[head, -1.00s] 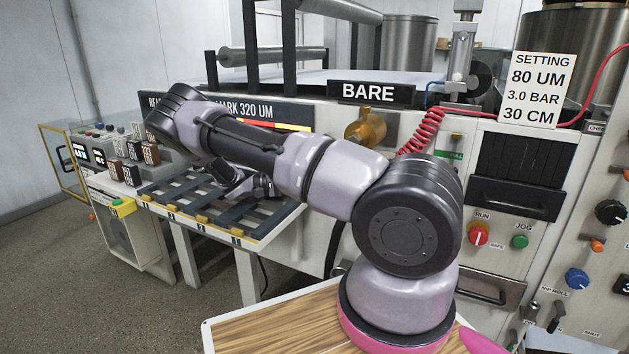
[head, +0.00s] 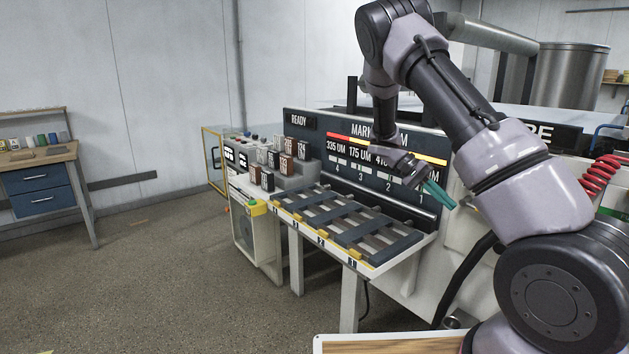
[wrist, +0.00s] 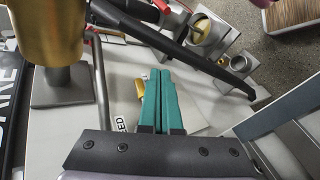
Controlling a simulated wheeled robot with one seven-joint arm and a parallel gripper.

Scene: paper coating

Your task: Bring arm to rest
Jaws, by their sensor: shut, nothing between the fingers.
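My gripper (head: 437,193) hangs in front of the machine's dark panel (head: 350,150), above the right end of the slatted rack. Its teal fingers are together with nothing between them. In the wrist view the shut fingers (wrist: 161,100) point over a pale machine surface with a brass cylinder (wrist: 50,30) at the left. My arm is raised and bent, its upper links crossing the right side of the head view.
The slatted rack (head: 372,262) with numbered slots sits below my gripper. A workbench with blue drawers (head: 40,178) is at the far left. Open floor (head: 160,270) lies between.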

